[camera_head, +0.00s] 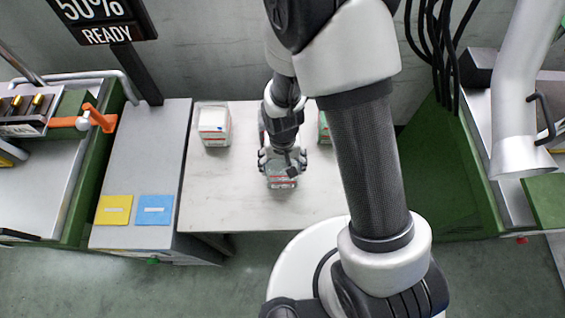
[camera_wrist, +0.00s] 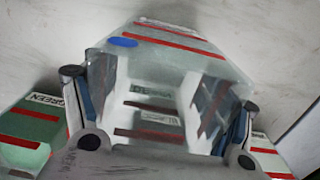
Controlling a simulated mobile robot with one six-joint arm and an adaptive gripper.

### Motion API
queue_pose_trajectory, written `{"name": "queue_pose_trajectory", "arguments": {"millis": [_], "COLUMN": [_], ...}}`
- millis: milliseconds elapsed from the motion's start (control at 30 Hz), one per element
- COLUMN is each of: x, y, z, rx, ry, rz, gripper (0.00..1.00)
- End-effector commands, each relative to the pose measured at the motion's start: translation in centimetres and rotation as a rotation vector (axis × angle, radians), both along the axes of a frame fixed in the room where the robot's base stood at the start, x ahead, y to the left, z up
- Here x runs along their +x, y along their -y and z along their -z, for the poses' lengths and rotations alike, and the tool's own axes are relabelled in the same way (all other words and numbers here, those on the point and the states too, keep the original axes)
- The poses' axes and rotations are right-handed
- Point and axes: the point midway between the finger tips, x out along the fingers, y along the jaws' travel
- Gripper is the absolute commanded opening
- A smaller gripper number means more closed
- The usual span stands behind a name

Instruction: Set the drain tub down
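The drain tub (camera_head: 282,183) is a clear, pale box with red stripes, near the middle of the white table. In the wrist view the drain tub (camera_wrist: 180,45) fills the centre, with a blue dot on its rim and a partly readable label inside; it looks empty. My gripper (camera_head: 281,160) points down at it. In the wrist view the fingers of my gripper (camera_wrist: 162,92) lie against its two opposite sides, shut on it. Whether its base touches the table is hidden.
A whitish tub (camera_head: 213,125) stands at the back left of the white table (camera_head: 240,205). A green tub (camera_head: 324,130) is partly hidden behind my arm; its GREEN label shows in the wrist view (camera_wrist: 30,125). Yellow (camera_head: 115,210) and blue (camera_head: 155,209) cards lie on the left bench. The table's front left is clear.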

Motion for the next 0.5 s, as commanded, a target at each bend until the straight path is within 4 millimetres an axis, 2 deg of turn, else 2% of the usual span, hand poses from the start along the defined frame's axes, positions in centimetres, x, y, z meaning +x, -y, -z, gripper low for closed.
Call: {"name": "queue_pose_trajectory", "arguments": {"millis": [300, 500], "x": [-0.02, -0.02], "y": [0.01, 0.01], "z": [0.0, -0.01], "rx": [0.0, 0.0], "ry": [0.0, 0.0], "rz": [0.0, 0.0], "gripper": [0.96, 0.96]}}
